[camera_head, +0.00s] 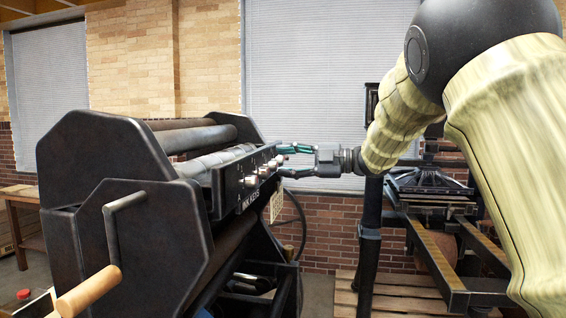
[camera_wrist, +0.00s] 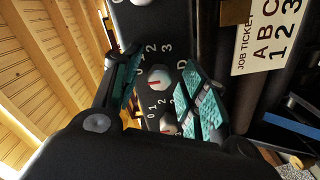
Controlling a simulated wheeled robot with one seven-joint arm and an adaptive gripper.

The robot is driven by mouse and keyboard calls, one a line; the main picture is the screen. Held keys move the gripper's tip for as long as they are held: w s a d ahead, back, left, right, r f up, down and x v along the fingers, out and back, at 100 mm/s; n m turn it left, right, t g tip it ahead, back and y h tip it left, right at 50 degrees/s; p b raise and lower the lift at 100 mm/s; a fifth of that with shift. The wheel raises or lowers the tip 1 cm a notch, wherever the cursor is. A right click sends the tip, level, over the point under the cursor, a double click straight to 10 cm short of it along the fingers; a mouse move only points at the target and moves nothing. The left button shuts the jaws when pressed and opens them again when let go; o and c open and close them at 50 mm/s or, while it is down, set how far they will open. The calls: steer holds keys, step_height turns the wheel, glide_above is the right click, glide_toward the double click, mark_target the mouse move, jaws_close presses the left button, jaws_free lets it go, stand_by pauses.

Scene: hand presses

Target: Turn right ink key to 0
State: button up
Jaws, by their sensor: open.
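The press's black ink key panel (camera_head: 240,185) carries a row of pale round knobs with white figures. In the wrist view a white knob (camera_wrist: 159,78) with a red pointer mark lies between my two teal finger pads, by figures 1, 2, 3 and a letter D. I cannot tell exactly which figure the pointer meets. A second knob (camera_wrist: 169,124) with a red mark sits lower, partly hidden. My gripper (camera_head: 283,160) is open at the panel's far right end, with its fingers around the knob; contact cannot be told. It also shows in the wrist view (camera_wrist: 160,66).
A job ticket card (camera_wrist: 267,35) hangs beside the panel. The press's dark side plate (camera_head: 110,215) and a crank with a wooden handle (camera_head: 88,292) stand at the left. A second press (camera_head: 435,215) stands at the right, behind my arm.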

steer(key=s+d, duration=0.2)
steer(key=d, duration=0.9)
steer(key=shift+r, duration=0.2)
